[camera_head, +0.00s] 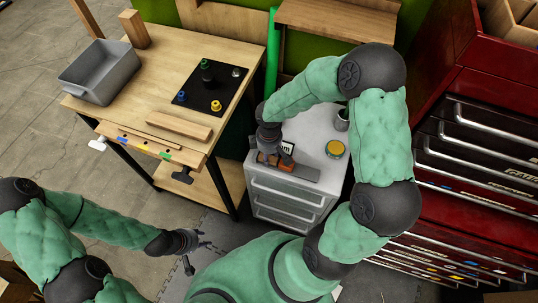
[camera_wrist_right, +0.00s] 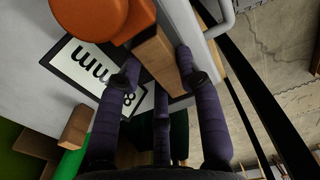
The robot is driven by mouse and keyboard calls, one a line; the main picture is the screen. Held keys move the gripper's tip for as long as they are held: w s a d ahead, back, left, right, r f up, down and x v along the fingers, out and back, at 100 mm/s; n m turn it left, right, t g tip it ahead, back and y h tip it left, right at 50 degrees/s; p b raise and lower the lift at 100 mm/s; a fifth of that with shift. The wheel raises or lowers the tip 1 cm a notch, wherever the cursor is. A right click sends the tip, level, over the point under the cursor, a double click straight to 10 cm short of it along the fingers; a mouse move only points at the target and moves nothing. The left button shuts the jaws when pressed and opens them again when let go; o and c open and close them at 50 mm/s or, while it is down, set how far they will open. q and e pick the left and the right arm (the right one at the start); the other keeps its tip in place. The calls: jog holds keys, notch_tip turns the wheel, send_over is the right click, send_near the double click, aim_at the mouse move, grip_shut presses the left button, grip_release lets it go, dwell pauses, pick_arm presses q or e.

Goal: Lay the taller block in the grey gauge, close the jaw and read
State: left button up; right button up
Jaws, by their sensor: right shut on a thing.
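The grey gauge (camera_head: 303,172) is a long flat bar on top of the white drawer cabinet. An orange part (camera_head: 287,167) stands on it, and it shows large in the right wrist view (camera_wrist_right: 105,18). My right gripper (camera_head: 266,152) is over the gauge's left part. In its wrist view, the fingers (camera_wrist_right: 158,68) are shut on a wooden block (camera_wrist_right: 155,58) beside the orange part. A display (camera_head: 287,148) beside the gauge shows "mm" and an "8"; a finger partly hides its figures (camera_wrist_right: 92,62). My left gripper (camera_head: 195,245) is empty, fingers spread, low and away from the tables.
A yellow-topped round thing (camera_head: 335,149) and a grey cup (camera_head: 342,120) stand on the cabinet (camera_head: 312,127). The wooden workbench (camera_head: 165,62) at left holds a grey bin (camera_head: 100,72), a black board with knobs (camera_head: 212,85) and a plank (camera_head: 179,125). Red drawers (camera_head: 470,110) stand at right.

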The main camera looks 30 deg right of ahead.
aim_at(269, 156)
jog(key=shift+f, duration=0.15)
jog(key=o, duration=0.7)
jog(key=shift+c, duration=0.2)
notch_tip(269, 156, up, 12)
jog(key=p, duration=0.5)
jog(key=s+a+f+m+y, duration=0.2)
jog(key=s+a+f+m, duration=0.3)
jog(key=f, duration=0.5)
jog(key=s+a+f+m+y, duration=0.2)
jog(key=s+a+f+m, duration=0.3)
jog(key=a+f, duration=0.4)
jog(key=shift+s+a+f, duration=0.3)
jog(key=shift+s+f, duration=0.35)
jog(key=shift+f, duration=0.3)
